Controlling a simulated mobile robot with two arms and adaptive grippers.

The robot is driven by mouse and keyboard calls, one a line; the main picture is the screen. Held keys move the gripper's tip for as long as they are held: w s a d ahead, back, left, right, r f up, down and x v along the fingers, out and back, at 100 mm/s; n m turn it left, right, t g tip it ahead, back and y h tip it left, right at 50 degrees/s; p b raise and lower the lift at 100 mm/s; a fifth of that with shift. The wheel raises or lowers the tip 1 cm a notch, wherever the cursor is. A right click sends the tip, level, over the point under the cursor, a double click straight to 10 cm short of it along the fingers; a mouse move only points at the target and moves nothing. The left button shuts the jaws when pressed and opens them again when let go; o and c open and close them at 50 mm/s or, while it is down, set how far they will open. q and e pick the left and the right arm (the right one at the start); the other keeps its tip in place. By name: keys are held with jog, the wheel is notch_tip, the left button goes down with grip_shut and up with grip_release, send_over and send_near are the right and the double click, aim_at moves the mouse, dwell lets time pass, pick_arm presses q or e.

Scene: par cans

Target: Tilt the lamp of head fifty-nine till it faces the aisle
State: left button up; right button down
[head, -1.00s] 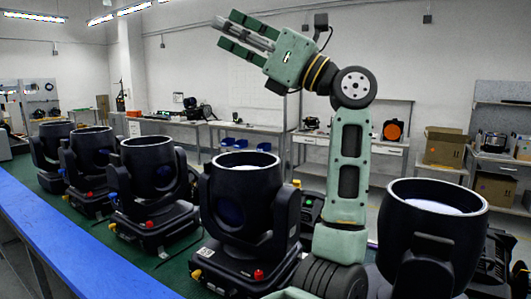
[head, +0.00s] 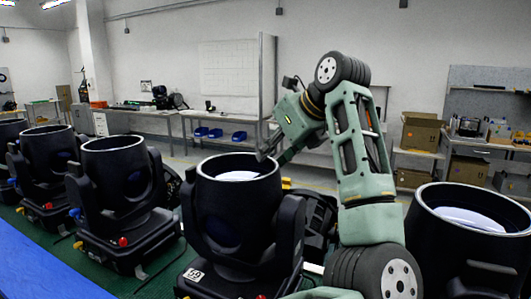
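The moving-head light nearest the middle carries a small label (head: 194,275) on its base that seems to read 59. Its dark round lamp (head: 238,205) points upward in its yoke, with the pale lens showing inside the rim. My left gripper (head: 274,156) is at the far right part of that rim, fingers pointing down and left. Its fingers look apart, one close to the rim and one just outside it; whether either touches cannot be told. Nothing shows held between them. My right gripper is not in view.
Similar lights stand in a row on the green bench top (head: 140,285): one (head: 115,195) to the left, others beyond, and a large one (head: 468,235) at the right. A blue edge strip (head: 45,270) runs along the bench. Wall tables and boxes (head: 421,132) stand behind.

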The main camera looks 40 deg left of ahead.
pick_arm(q)
jog(key=x, duration=0.3)
jog(key=shift+w+a+r, duration=0.1)
jog(key=shift+a+r, duration=0.05)
jog(key=shift+a, duration=0.15)
jog(key=shift+d, duration=0.2)
jog(key=shift+a, duration=0.15)
grip_shut()
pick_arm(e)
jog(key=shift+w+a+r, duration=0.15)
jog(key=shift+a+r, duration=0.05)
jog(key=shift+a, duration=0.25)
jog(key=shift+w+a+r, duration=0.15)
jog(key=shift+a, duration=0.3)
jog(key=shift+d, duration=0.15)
